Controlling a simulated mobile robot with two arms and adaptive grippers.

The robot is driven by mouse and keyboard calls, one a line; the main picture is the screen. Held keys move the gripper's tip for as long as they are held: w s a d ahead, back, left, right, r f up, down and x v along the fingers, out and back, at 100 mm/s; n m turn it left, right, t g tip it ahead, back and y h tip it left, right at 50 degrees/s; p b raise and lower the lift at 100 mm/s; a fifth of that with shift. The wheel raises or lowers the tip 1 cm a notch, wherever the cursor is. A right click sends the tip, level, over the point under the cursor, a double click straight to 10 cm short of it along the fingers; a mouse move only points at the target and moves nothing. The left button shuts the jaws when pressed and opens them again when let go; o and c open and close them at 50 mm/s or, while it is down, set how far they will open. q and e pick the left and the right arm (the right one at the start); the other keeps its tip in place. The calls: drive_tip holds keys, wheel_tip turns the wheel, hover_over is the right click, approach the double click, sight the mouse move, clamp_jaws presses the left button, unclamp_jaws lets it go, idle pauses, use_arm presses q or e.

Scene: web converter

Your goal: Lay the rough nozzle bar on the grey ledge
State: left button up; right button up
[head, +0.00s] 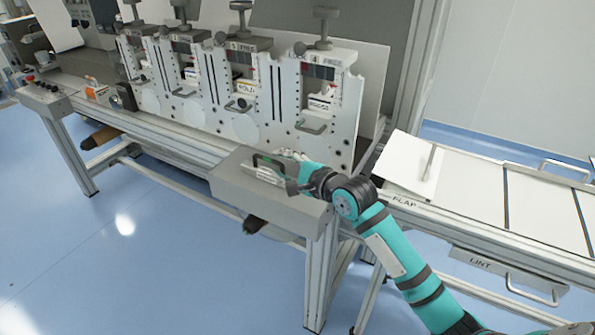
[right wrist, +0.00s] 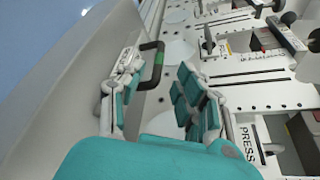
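A small bar with a black handle and a green mark (head: 266,161) lies at the grey ledge (head: 225,178). I take it for the rough nozzle bar, but its label is too small to read. The handle also shows in the right wrist view (right wrist: 153,66), just beyond the fingertips. My right gripper (head: 287,168) is low over the ledge, right beside the handle. In the right wrist view its fingers (right wrist: 160,78) are spread apart, with nothing clasped between them. The bar's body is partly hidden by the gripper. My left gripper is not in view.
Several white upright stations (head: 325,100) with knobs on top stand behind the ledge. At right is a white table marked FLAP (head: 465,190), with a tilted white plate (head: 405,165) and a LINT drawer (head: 490,268). The ledge's left part is bare.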

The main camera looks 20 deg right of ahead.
drive_tip(key=v, duration=0.6)
drive_tip(key=shift+s+d+r, duration=0.15)
drive_tip(key=shift+s, duration=0.2)
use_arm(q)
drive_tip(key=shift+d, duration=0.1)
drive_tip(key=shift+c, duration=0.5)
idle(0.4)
